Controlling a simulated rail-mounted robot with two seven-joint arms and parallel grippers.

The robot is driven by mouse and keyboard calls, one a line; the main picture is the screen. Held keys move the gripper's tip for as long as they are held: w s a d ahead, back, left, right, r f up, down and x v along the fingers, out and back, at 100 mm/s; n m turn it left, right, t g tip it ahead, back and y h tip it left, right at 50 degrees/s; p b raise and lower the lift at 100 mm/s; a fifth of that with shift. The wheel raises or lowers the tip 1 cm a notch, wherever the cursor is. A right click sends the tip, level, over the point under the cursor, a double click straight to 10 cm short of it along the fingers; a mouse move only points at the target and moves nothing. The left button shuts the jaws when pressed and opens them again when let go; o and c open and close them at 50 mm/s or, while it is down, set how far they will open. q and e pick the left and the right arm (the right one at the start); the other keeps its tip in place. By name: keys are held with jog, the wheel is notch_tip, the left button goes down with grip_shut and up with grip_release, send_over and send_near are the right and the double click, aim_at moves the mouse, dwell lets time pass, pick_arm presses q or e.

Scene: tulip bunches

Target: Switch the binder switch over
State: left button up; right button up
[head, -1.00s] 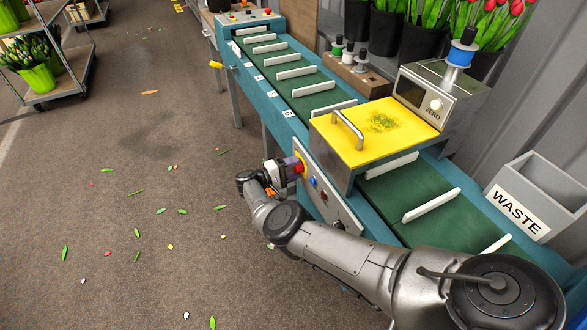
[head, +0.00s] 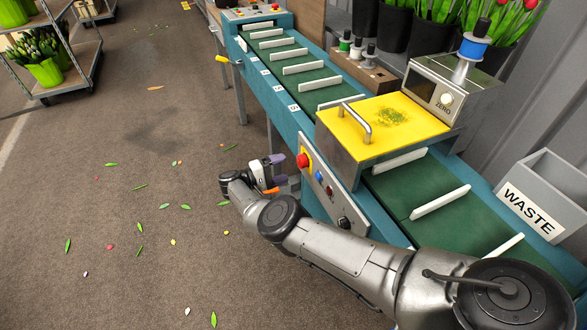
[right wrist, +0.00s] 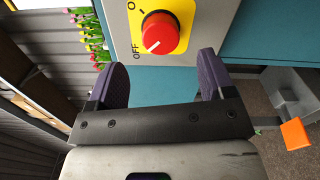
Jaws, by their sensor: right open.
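The binder switch (head: 304,161) is a red rotary knob on a yellow plate, at the left end of the machine's side panel. In the right wrist view the red knob (right wrist: 160,33) lies ahead, between the lines of the two fingers. Its white mark points to the lower left, towards the word OFF; another label at the top is cut off. My right gripper (head: 276,172) is open and empty, facing the panel with a gap before the knob. Its purple fingers show in the right wrist view (right wrist: 163,80). My left gripper is out of view.
The panel (head: 330,193) also carries a blue button and other small controls. Above it is a yellow hatch (head: 372,125) with a handle. The green conveyor (head: 405,190) has white dividers. A grey WASTE bin (head: 535,195) stands at right. The floor left of my gripper is open.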

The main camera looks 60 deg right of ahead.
jog(key=b+v, duration=0.4)
jog(key=v, duration=0.3)
dwell(0.6)
